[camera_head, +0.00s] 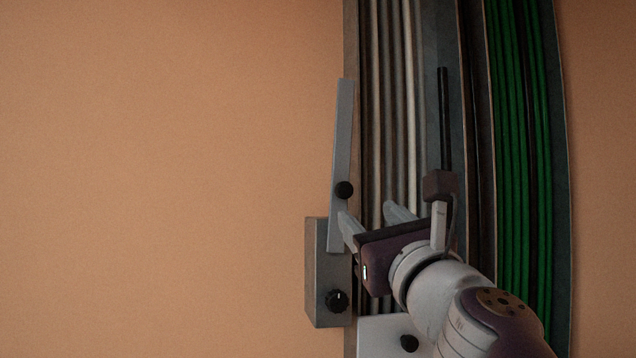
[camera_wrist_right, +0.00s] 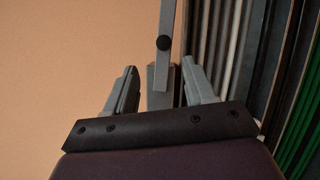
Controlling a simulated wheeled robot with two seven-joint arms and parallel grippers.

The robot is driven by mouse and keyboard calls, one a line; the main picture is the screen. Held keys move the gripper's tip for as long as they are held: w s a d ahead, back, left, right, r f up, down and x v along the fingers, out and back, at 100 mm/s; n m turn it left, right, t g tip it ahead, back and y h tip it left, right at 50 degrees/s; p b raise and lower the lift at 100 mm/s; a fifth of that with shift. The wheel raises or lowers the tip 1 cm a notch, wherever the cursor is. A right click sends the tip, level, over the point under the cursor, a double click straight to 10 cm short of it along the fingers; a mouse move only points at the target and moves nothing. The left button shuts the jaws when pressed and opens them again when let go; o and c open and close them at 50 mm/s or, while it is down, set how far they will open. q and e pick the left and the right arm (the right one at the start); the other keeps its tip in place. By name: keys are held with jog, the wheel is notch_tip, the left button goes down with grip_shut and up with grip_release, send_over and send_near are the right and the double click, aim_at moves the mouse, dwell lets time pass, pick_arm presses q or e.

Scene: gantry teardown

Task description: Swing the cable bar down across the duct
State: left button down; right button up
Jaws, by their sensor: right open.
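The cable bar (camera_head: 342,135) is a flat grey bar with a black knob (camera_head: 344,190). It stands nearly upright in the picture along the left edge of the duct (camera_head: 432,60), not across it. Its lower end meets a grey block (camera_head: 316,265). The bar also shows in the right wrist view (camera_wrist_right: 167,20), with its knob (camera_wrist_right: 163,43) just beyond the fingertips. My right gripper (camera_head: 368,214) is open and empty, just below and right of the knob. In the wrist view its fingers (camera_wrist_right: 160,70) stand either side of the bar's line. My left gripper is out of view.
Pale and dark cables (camera_head: 390,100) run along the duct, with green cables (camera_head: 518,130) in a channel to the right. A black dial (camera_head: 336,300) is on the grey block. A pale plate (camera_head: 375,340) lies below. The orange surface (camera_head: 160,180) at left is clear.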

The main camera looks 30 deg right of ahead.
aim_at(345, 192)
jog(key=p+x, duration=0.2)
jog(key=x, duration=0.4)
jog(key=p+x, duration=0.2)
jog(key=x, duration=0.4)
jog(key=shift+w+d+f, duration=0.1)
jog(key=shift+d+f, duration=0.05)
jog(key=shift+d, duration=0.05)
jog(key=shift+w+d, duration=0.25)
jog(key=shift+a, duration=0.15)
jog(key=shift+c, duration=0.6)
grip_shut()
